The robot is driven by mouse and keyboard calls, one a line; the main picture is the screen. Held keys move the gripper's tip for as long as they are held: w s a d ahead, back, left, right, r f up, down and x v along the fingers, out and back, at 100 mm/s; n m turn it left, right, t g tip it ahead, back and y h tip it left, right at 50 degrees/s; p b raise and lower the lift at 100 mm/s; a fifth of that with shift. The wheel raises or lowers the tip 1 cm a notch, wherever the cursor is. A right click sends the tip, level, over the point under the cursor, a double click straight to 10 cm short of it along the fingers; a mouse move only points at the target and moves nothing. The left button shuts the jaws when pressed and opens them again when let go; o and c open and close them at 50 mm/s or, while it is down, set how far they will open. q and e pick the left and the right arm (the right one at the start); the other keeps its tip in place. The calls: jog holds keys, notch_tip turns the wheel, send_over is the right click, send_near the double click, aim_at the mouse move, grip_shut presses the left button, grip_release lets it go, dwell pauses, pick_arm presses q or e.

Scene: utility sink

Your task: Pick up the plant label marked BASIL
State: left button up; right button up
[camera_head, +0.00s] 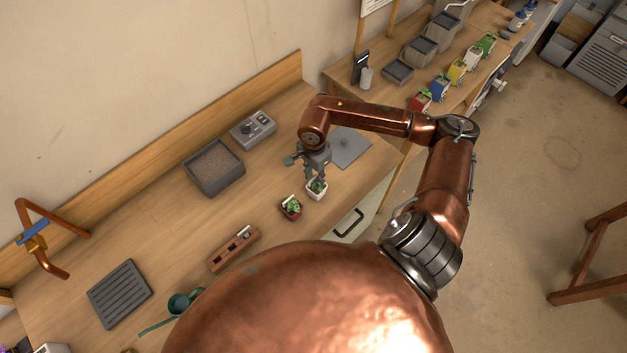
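No lettering is readable, so I cannot tell which plant label is BASIL. A white pot with a green plant (317,193) and a dark red pot with a green plant (290,209) stand side by side on the bench. A wooden holder (233,251) with small pale pieces lies left of them; these may be labels. My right gripper (315,180) points down right over the white pot, its tips at or just above the plant. The fingers are small and overlap the plant, so their opening and any held label are unclear. My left gripper is not in view.
A soil tray (214,168), a grey control box (253,129) and a grey plate (348,147) sit behind. Several coloured pots line the far bench (491,20).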

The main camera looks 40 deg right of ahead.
jog(key=shift+f, duration=0.6)
jog(key=shift+c, duration=0.6)
grip_shut()
jog(key=shift+r, duration=0.1)
